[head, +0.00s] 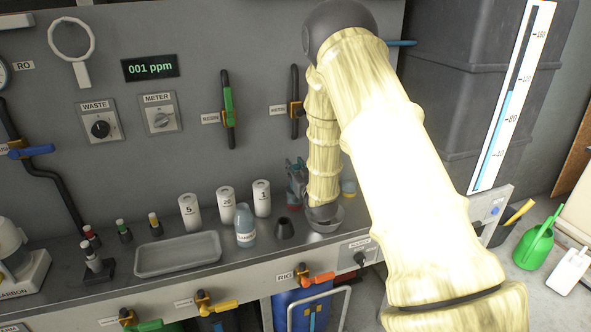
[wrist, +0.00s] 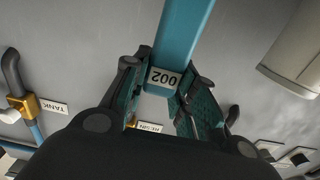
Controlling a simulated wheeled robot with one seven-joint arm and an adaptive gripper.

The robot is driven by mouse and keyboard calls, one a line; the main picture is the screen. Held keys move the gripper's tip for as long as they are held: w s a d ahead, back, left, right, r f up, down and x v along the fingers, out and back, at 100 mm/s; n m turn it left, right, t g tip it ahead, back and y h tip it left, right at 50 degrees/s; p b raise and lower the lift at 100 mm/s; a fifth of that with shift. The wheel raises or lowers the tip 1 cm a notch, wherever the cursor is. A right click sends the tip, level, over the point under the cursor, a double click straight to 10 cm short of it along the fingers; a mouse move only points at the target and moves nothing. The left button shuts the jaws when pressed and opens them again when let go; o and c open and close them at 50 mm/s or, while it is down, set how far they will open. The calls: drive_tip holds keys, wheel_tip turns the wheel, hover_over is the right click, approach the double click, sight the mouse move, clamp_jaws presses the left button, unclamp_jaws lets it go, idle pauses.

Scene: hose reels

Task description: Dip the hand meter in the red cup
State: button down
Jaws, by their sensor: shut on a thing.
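The hand meter (wrist: 180,35) is a long blue-teal bar with a small white display that reads 002 upside down in the wrist view. My gripper (wrist: 172,92) is shut on it, one teal-padded finger on each side, and the bar runs up out of the picture. In the head view my gripper (head: 297,172) is partly hidden at the left edge of my forearm, low over the counter. I cannot tell whether this is the red cup. The meter's tip is not visible.
The counter holds several white numbered cylinders (head: 227,206), a pale blue bottle (head: 245,228), a dark cone (head: 284,229) and a grey tray (head: 178,254). The wall display (head: 150,67) reads 001 ppm. Valves line the wall.

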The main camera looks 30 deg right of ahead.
drive_tip(key=shift+r+p, duration=2.45)
drive_tip(key=shift+r, duration=2.4)
